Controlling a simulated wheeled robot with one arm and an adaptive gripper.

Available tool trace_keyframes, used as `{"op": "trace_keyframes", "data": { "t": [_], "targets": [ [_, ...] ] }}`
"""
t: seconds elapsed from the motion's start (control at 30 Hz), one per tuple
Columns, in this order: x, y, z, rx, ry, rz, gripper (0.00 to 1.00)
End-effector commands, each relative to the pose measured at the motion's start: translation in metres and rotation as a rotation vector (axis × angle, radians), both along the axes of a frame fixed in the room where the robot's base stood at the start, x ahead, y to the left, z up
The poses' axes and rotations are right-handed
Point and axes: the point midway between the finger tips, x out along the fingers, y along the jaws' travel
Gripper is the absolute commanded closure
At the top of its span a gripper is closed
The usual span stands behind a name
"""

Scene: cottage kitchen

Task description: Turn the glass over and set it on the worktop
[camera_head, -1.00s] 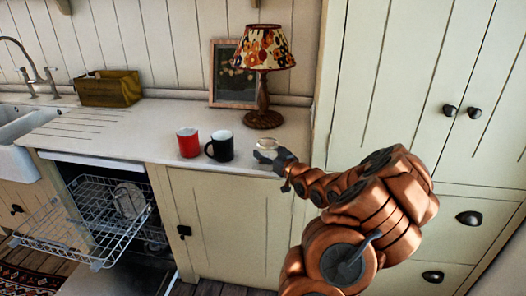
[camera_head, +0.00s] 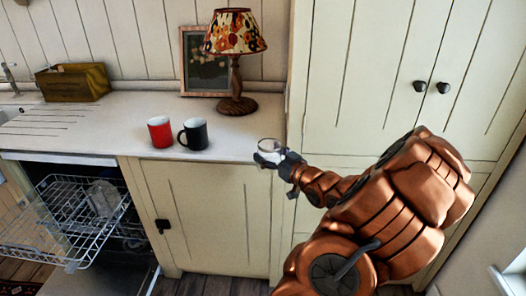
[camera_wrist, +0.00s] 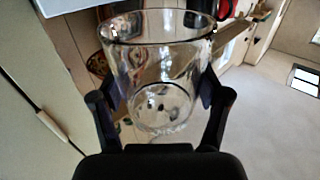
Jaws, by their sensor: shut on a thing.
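My gripper (camera_head: 270,158) is shut on the clear glass (camera_head: 270,145), at the front edge of the worktop's right end (camera_head: 232,140). In the wrist view the glass (camera_wrist: 160,62) sits between both fingers of my gripper (camera_wrist: 158,92). Its wide rim is at the top of that picture and its narrower base is lower, towards the palm. The glass is small in the head view, so I cannot tell for sure which way up it is, or whether it is clear of the worktop edge.
A red mug (camera_head: 160,133) and a black mug (camera_head: 195,135) stand left of the glass. A lamp (camera_head: 236,75) and a framed picture (camera_head: 205,62) stand behind. A tall cupboard (camera_head: 380,75) is on the right. The dishwasher rack (camera_head: 65,225) is pulled out at lower left.

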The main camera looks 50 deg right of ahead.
Motion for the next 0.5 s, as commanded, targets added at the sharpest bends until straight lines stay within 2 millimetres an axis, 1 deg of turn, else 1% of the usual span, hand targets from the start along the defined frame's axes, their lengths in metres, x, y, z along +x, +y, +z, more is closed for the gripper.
{"op": "trace_keyframes", "data": {
  "t": [0.17, 0.3, 0.4, 0.43, 0.5],
  "targets": [
    [-0.01, 0.004, 0.001, -0.001, 0.001, 0.0, 0.79],
    [-0.022, 0.014, 0.007, -0.004, -0.002, -0.001, 0.79],
    [-0.03, 0.022, 0.008, -0.004, 0.0, -0.002, 0.79],
    [-0.03, 0.021, 0.005, -0.005, -0.002, -0.001, 0.79],
    [-0.031, 0.022, 0.005, -0.007, -0.004, 0.0, 0.79]
  ]
}}
